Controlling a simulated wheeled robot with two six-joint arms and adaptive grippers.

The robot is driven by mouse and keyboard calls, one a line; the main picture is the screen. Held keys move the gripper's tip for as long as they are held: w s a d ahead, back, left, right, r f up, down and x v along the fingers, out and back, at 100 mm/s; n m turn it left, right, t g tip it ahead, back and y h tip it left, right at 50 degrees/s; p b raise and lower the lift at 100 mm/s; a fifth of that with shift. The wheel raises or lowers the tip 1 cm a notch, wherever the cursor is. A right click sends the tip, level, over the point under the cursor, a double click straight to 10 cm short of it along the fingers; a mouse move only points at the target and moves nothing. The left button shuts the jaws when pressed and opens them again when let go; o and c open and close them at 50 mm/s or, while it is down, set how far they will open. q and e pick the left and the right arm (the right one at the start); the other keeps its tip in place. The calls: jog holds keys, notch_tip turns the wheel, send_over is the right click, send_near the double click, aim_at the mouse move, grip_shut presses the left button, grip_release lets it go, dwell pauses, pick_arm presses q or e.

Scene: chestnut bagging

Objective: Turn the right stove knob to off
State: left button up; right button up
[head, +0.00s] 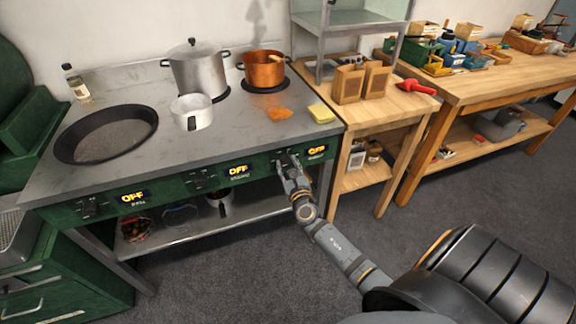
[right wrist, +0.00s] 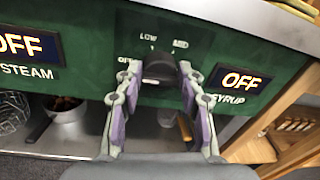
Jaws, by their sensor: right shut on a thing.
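The right stove knob (right wrist: 160,67) is a dark knob on the green front panel, with LOW and MED printed above it. My right gripper (right wrist: 160,82) is shut on it, one finger at each side. The display beside it (right wrist: 240,80) reads OFF, with SYRUP below. In the head view my right gripper (head: 288,164) is at the right end of the stove front (head: 240,185) and hides most of the knob. The right display (head: 317,151) reads OFF there too. My left gripper is not in view.
The middle display (head: 238,170) and left display (head: 132,198) also read OFF. A steel pot (head: 196,72), a copper pot (head: 264,70) and a small white pot (head: 192,113) stand on the stove top. A wooden table (head: 372,130) stands close to the right.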

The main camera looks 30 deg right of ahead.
jog(key=shift+f, duration=0.1)
jog(key=o, duration=1.1)
jog(key=shift+a, duration=0.1)
jog(key=shift+o, duration=0.2)
jog(key=shift+s, duration=0.15)
jog(key=v, duration=1.1)
jog(key=shift+s, duration=0.35)
jog(key=shift+a, duration=0.1)
